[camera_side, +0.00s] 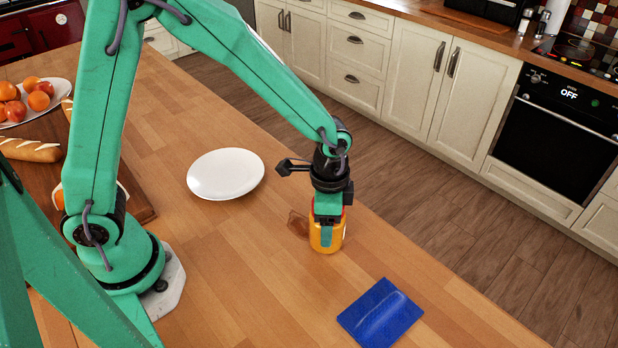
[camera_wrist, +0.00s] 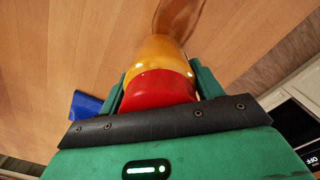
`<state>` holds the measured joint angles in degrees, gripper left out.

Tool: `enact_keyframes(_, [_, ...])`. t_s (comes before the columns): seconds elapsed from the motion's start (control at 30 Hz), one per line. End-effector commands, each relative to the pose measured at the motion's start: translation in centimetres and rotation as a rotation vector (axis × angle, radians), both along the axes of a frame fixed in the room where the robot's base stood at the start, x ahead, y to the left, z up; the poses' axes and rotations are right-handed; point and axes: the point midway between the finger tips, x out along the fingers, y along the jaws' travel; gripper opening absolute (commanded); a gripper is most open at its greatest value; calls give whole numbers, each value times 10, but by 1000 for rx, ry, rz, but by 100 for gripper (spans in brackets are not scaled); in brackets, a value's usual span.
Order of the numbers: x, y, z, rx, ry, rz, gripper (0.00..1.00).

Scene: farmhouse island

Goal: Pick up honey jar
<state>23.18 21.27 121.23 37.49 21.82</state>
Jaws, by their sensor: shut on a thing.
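The honey jar (camera_side: 327,239) is amber-yellow with a red lid and stands upright on the wooden island top, near its far edge. In the wrist view the honey jar (camera_wrist: 162,58) shows its red lid toward me and its amber body beyond. My gripper (camera_side: 327,228) points down over the jar, with its green fingers on the jar's sides. In the wrist view my gripper (camera_wrist: 160,88) has a finger on each side of the lid, shut on the jar. The jar's base seems to be at the counter surface; I cannot tell whether it touches.
A white plate (camera_side: 226,174) lies left of the jar. A blue folded cloth or pad (camera_side: 380,314) lies to the front right and shows in the wrist view (camera_wrist: 86,105). A fruit plate (camera_side: 60,92) and bread (camera_side: 30,150) are at the left. The island edge is close behind the jar.

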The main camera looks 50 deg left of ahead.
Motion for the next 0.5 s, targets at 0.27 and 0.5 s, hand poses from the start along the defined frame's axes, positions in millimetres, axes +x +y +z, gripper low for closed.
enact_keyframes(0.27, [1, 0, 22, -2, -5, 0, 26])
enact_keyframes(0.5, [-6, -6, 43, -1, -3, -3, 26])
